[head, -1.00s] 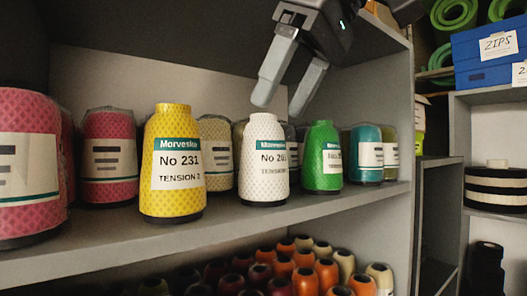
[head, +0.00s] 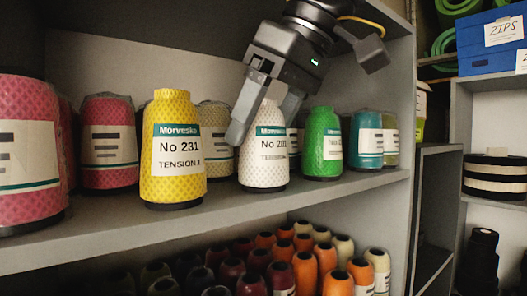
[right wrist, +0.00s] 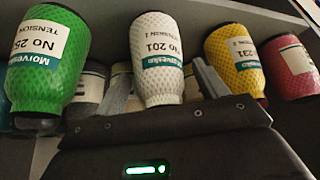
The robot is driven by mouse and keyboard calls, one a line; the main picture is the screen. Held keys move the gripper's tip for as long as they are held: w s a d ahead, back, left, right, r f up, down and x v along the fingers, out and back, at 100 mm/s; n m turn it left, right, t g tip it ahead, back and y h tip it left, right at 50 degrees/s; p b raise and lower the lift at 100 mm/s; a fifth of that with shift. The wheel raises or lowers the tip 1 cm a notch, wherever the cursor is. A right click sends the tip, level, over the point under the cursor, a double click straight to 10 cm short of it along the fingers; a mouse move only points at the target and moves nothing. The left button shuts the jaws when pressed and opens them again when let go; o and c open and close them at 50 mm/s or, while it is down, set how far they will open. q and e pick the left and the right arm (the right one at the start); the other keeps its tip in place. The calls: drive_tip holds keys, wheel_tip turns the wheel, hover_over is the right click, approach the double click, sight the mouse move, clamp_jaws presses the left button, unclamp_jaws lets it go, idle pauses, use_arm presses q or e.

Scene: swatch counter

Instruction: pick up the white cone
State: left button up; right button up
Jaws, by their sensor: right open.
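The white cone (head: 264,172), labelled No 201, stands upright on the shelf between the yellow and green cones. It also shows in the right wrist view (right wrist: 157,55), upside down in that picture. In the right wrist view the fingers (right wrist: 162,80) lie on either side of the cone, with gaps showing. My left gripper is not in view.
The yellow cone (head: 173,150) stands close on the left and the green cone (head: 322,145) close on the right. Other cones stand behind, including a teal one (head: 366,140). Pink cones (head: 108,143) are further left. The shelf board (head: 225,212) has a narrow bare front strip.

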drive_tip(key=shift+x, duration=0.95)
drive_tip(key=shift+c, duration=0.3)
drive_tip(key=c, duration=1)
drive_tip(key=shift+c, duration=0.2)
drive_tip(key=shift+r, duration=0.1)
